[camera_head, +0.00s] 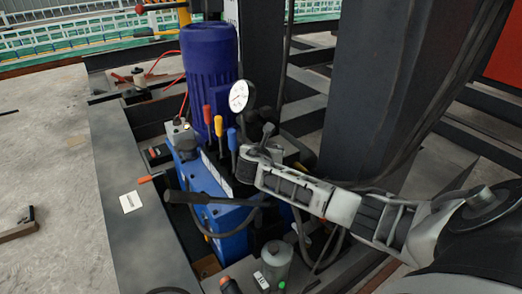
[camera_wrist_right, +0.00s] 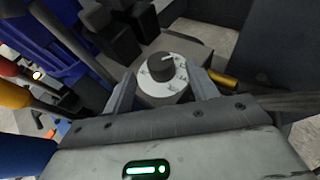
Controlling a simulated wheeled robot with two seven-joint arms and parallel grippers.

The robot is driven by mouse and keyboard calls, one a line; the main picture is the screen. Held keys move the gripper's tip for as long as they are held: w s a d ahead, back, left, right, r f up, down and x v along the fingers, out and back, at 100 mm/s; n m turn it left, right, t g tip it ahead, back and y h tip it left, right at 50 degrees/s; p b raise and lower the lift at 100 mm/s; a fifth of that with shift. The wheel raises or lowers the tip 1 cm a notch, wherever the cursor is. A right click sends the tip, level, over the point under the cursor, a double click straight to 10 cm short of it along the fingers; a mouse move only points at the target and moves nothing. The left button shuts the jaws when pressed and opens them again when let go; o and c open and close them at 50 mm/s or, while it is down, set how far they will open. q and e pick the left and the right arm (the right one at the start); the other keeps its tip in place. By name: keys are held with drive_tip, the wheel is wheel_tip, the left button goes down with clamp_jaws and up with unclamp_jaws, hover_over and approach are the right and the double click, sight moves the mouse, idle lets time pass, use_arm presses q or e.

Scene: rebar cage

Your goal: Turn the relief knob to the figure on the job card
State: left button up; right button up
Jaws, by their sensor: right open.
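The relief knob (camera_wrist_right: 160,67) is a dark round knob on a white dial plate (camera_wrist_right: 163,88) with dark marks, in the right wrist view. I cannot read its figures. My right gripper (camera_wrist_right: 164,84) is open, with one finger on each side of the dial; I cannot tell whether they touch it. In the head view my right gripper (camera_head: 262,148) reaches in from the right over the blue power unit (camera_head: 235,215) and mostly hides the knob. A white card (camera_head: 130,202), probably the job card, lies on the dark beam at left; its print is too small to read.
Red, orange and blue levers (camera_head: 218,127) stand just left of my right gripper. A pressure gauge (camera_head: 239,96) and blue motor (camera_head: 209,65) are behind them. A dark column (camera_head: 375,90) rises at right. A clear bottle (camera_head: 275,262) stands in front. Hoses run around the unit.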

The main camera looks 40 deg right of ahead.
use_arm(q)
wheel_tip(320, 180, up, 6)
drive_tip(key=a+t+p, duration=0.1)
drive_tip(key=p, duration=0.1)
drive_tip(key=shift+s+a+r+p, duration=0.15)
drive_tip(key=shift+s+a+p, duration=0.05)
drive_tip(key=shift+s+p, duration=0.2)
use_arm(e)
drive_tip(key=v, duration=1)
drive_tip(key=shift+s+a, duration=0.15)
drive_tip(key=shift+r, duration=0.15)
